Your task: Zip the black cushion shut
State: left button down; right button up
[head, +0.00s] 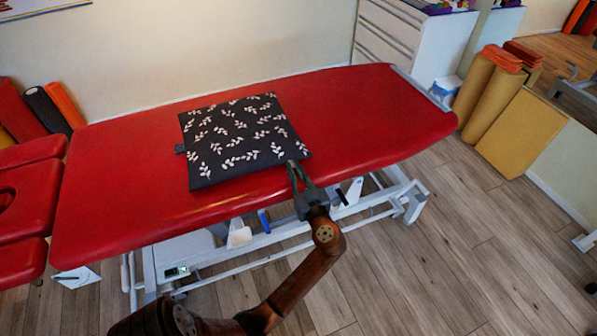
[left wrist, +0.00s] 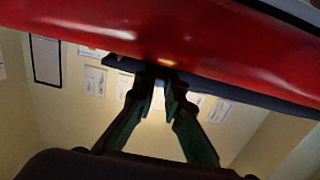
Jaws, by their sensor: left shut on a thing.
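The black cushion (head: 240,138), printed with pale leaf sprigs, lies flat on the red treatment table (head: 370,115). A small dark tab (head: 180,148) sticks out from its left side. My left gripper (head: 298,172) is at the cushion's front right corner, by the table's front edge. Its fingers are close together and shut on a small part there. I cannot tell whether that part is the zip pull or the cushion's edge. In the left wrist view the fingertips (left wrist: 163,82) meet the cushion's dark underside edge (left wrist: 225,90). The zip line is not visible. My right gripper is not in view.
A red headrest section (head: 28,195) adjoins the table on the left. Dark and orange rolls (head: 55,105) stand behind it. A white drawer cabinet (head: 400,40) and tan rolls (head: 490,95) stand beyond the table. The wooden floor at front right (head: 480,250) is clear.

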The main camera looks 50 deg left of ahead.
pick_arm(q)
jog(key=c, duration=2)
grip_release()
jog(key=shift+d, duration=0.2)
jog(key=v, duration=1.1)
jog(key=shift+s+d+r, duration=0.1)
jog(key=shift+s+d, duration=0.05)
jog(key=shift+d, duration=0.15)
